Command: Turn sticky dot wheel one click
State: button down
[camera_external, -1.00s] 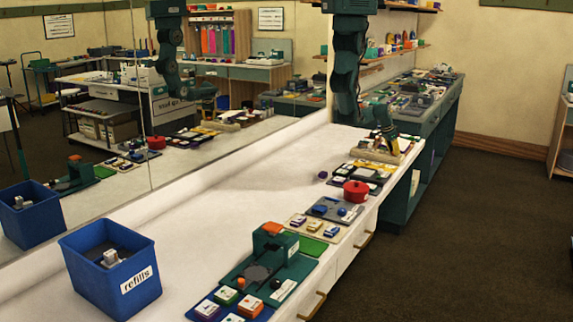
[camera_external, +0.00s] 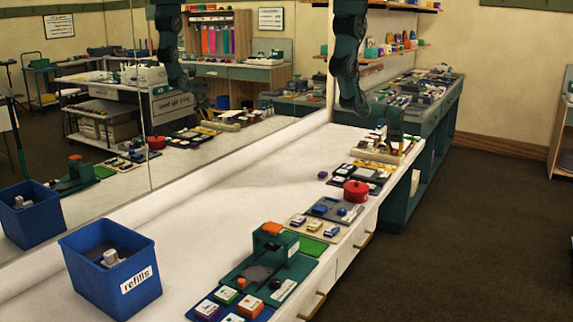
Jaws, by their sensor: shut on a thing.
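My gripper (camera_external: 387,146) is at the far end of the white counter, pointing down over a tan tray (camera_external: 372,156) that holds small, light-coloured items. It is small and dark in this view. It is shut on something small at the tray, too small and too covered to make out. I cannot pick out the sticky dot wheel with certainty; no dots or click marks can be read at this distance. A red round lidded thing (camera_external: 356,191) stands nearer on the counter, apart from my gripper.
A dark tray of small coloured items (camera_external: 366,172) lies just nearer than the tan tray. A grey tray (camera_external: 336,209), a green press-like device (camera_external: 272,250) and a blue refills bin (camera_external: 112,268) stand further forward. The counter's middle is bare; a mirror wall runs along the left.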

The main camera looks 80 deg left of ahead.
jog(key=n, duration=0.1)
jog(key=n+g, duration=0.1)
jog(key=n, duration=0.2)
jog(key=shift+d+f+n+g+b, duration=0.15)
jog(key=shift+f+n+g+b, duration=0.15)
jog(key=shift+g, duration=0.1)
jog(key=shift+n+g+y+b, duration=0.3)
jog(key=shift+n+g+b, duration=0.3)
jog(key=shift+n, duration=0.9)
jog(key=c, duration=0.7)
grip_release()
jog(key=shift+r, duration=0.1)
jog(key=shift+w+r, duration=0.1)
